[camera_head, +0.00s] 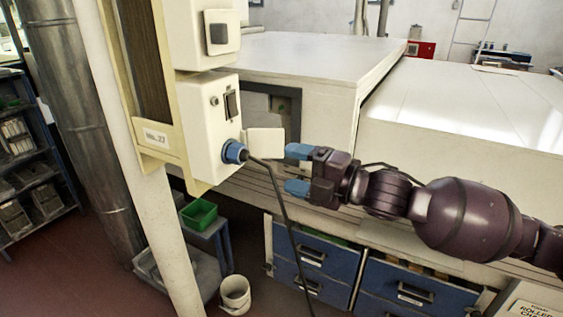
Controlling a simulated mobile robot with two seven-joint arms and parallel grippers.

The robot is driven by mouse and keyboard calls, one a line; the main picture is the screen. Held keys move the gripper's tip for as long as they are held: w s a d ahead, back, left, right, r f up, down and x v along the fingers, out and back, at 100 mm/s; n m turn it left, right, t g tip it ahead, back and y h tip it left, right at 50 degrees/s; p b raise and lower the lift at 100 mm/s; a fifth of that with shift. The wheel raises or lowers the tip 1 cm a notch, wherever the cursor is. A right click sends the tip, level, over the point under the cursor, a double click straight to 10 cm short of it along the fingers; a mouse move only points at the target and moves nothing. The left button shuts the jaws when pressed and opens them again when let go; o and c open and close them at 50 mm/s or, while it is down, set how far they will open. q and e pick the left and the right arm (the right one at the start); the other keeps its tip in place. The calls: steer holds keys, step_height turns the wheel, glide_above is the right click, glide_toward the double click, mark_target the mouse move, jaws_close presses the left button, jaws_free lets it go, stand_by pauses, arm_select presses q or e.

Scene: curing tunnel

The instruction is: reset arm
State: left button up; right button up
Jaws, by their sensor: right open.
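My right gripper (297,170) comes in from the right on a dark purple arm. Its two blue-tipped fingers are apart, and nothing shows held between them. The upper fingertip is close to a small cream block or plate (264,141) on the side of the control box. The cream control box (210,128) is mounted on a post and has a dark switch on its face. A blue connector (234,152) sits at its lower right, with a dark cable (279,205) hanging down from it. My left gripper is not in view.
Large white machine housings (320,58) fill the back. Blue drawers (314,266) stand below the arm. A green bin (199,214) on a small stand and a white bucket (235,295) are at lower left. A shelf (40,160) stands far left.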

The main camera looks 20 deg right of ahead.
steer(key=d+f+m+t+h, duration=0.1)
steer(key=d+f+m+h, duration=0.2)
steer(key=f+m, duration=0.55)
steer(key=d+f+m+t+h, duration=0.15)
steer(key=f+m+h, duration=0.25)
steer(key=f+m, duration=0.5)
steer(key=s+f+m+g+h, duration=0.4)
steer(key=s+f+m, duration=0.3)
steer(key=s+f, duration=1.2)
step_height(320, 180, down, 3)
steer(key=shift+g, duration=0.55)
